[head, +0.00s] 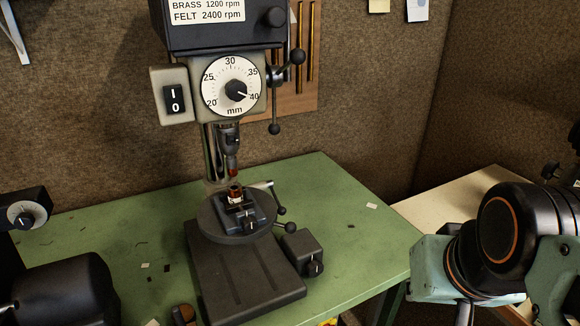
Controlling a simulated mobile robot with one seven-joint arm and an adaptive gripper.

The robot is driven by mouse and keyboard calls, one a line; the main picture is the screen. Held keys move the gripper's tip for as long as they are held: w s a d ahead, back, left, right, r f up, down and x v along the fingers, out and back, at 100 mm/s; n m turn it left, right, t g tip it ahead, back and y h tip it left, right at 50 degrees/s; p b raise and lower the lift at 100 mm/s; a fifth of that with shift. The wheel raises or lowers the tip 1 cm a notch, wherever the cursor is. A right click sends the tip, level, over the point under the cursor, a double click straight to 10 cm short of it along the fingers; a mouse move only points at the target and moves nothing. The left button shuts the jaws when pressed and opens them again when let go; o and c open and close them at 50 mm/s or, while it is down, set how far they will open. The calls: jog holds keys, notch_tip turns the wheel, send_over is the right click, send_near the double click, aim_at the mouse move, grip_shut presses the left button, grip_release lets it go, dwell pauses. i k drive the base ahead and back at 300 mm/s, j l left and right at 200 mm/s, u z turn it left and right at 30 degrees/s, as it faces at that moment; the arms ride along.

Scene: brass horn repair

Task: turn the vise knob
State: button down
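A small dark vise (238,210) sits on the round table of the drill press and holds a small copper-and-white part (236,194) upright. A small dark knob (250,227) shows at the front of the vise; it is too small to read its turn. A larger block (303,250) beside the press base carries another dark knob (315,268). The task's wording alone does not settle between these knobs, but the first is on the vise. My arm shows at the right, apart from the press. I cannot make out my gripper's fingers.
The drill press spindle (231,150) hangs over the part. A ball-ended lever (281,211) projects right of the round table. The green bench (345,215) is mostly clear to the right. Dark machines (62,290) stand at the left.

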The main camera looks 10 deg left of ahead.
aim_at(249, 226)
jog(key=u, duration=1)
